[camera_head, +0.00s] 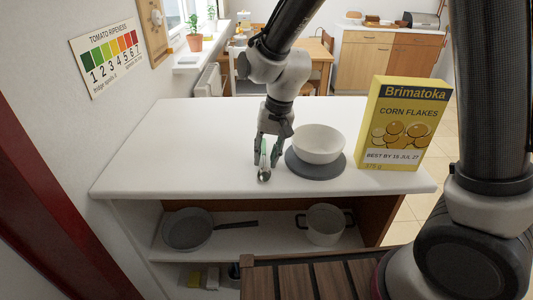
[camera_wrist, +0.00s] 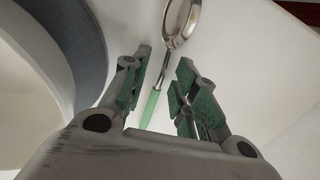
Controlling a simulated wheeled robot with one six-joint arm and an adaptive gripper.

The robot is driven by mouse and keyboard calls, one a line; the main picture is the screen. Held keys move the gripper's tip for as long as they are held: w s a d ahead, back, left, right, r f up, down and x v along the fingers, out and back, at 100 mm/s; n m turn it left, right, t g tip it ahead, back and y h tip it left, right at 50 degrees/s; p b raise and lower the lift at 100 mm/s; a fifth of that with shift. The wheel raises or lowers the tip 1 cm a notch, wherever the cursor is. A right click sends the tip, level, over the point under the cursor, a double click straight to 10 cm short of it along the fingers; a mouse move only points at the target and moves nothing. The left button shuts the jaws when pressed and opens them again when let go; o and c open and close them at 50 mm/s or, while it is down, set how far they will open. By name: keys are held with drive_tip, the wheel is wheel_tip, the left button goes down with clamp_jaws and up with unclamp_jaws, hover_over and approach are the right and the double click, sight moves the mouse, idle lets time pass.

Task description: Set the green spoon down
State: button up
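The green spoon has a green handle (camera_wrist: 152,108) and a shiny metal head (camera_wrist: 181,22). It appears to lie on the white counter, left of the grey round mat. In the head view, its metal head (camera_head: 264,175) shows just below my fingers. My gripper (camera_head: 266,158) is low over the counter with a finger on each side of the spoon. In the wrist view, my gripper (camera_wrist: 163,85) is open, with gaps between both finger pads and the spoon. The lower end of the handle is hidden behind my gripper's body.
A white bowl (camera_head: 319,142) stands on the grey round mat (camera_head: 330,170), close to the right of my gripper. A yellow corn flakes box (camera_head: 403,125) stands farther right. The white counter (camera_head: 180,145) is clear on the left. A pan (camera_head: 188,229) and a pot (camera_head: 325,225) are on the shelf below.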

wheel_tip(320, 180, up, 12)
drive_tip(key=d, duration=0.2)
drive_tip(key=shift+d, duration=0.2)
idle(0.3)
drive_tip(key=s+d+n, duration=0.2)
drive_tip(key=d, duration=0.1)
drive_tip(key=s+d+n+h, duration=0.1)
drive_tip(key=d, duration=0.1)
drive_tip(key=shift+s+d+f+n, duration=0.25)
drive_tip(key=shift+s+f+n, duration=0.05)
drive_tip(key=s+d+r+m+t, duration=0.1)
drive_tip(key=s+d, duration=0.3)
drive_tip(key=d, duration=0.4)
drive_tip(key=s+d+r+m+t, duration=0.1)
drive_tip(key=s+d+r, duration=0.3)
drive_tip(key=d, duration=0.4)
drive_tip(key=s+d+r+m+t+h, duration=0.1)
drive_tip(key=s+d+r+t, duration=0.1)
drive_tip(key=s+d, duration=0.3)
drive_tip(key=d, duration=0.4)
drive_tip(key=shift+r, duration=0.3)
